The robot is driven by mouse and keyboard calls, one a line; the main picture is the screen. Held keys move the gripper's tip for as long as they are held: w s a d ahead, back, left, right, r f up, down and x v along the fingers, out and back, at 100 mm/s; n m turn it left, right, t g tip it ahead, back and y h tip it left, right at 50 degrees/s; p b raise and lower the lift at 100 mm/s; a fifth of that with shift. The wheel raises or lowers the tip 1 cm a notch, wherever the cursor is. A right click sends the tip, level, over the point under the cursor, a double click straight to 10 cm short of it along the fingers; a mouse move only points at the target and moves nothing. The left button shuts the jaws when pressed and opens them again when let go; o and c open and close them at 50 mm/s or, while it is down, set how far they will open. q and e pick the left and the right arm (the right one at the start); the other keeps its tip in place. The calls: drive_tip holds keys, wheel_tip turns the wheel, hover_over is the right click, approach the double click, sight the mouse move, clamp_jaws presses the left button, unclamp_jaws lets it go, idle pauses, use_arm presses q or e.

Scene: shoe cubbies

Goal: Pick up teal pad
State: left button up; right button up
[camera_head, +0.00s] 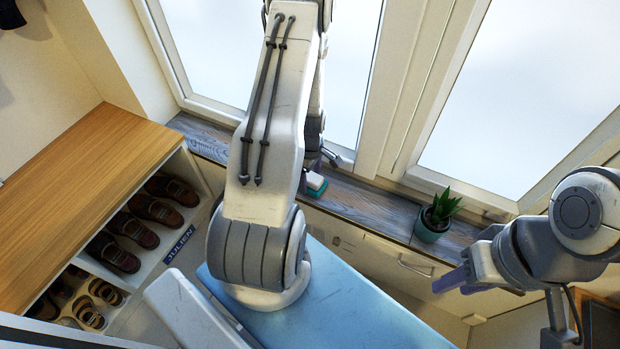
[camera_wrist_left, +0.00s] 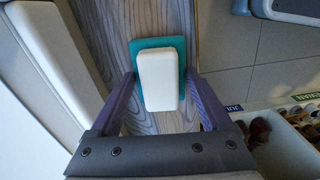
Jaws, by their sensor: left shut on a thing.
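The teal pad (camera_wrist_left: 160,44) has a white block (camera_wrist_left: 158,82) on its upper face. It is over the grey wood-grain windowsill in the left wrist view. In the head view the teal pad (camera_head: 318,191) shows small beside my left arm. My left gripper (camera_wrist_left: 160,78) has one finger on each side of the pad and is shut on it. I cannot tell whether the pad is touching the sill. In the head view my left arm mostly hides that gripper. My right gripper (camera_head: 460,282) hangs empty at the right; its finger gap is unclear.
A potted plant (camera_head: 434,219) stands on the windowsill (camera_head: 370,203) to the right of the pad. Windows rise behind the sill. A wood-topped shoe cubby (camera_head: 85,185) with several shoes stands at the left. A light blue surface (camera_head: 345,310) lies below my left arm.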

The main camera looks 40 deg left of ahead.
sight(311, 176)
use_arm(q)
drive_tip(key=shift+r, duration=0.5)
wheel_tip(311, 176, up, 3)
drive_tip(key=shift+p, duration=0.85)
drive_tip(key=w+d+r+p, duration=0.1)
drive_tip(key=d+r+p, duration=0.2)
drive_tip(key=d+r, duration=0.3)
drive_tip(key=d, duration=0.5)
drive_tip(key=shift+w+d+r, duration=0.3)
drive_tip(key=shift+r, duration=0.05)
drive_tip(key=o, duration=0.5)
drive_tip(key=c, duration=0.3)
drive_tip(key=shift+c, duration=0.2)
drive_tip(key=shift+r, duration=0.1)
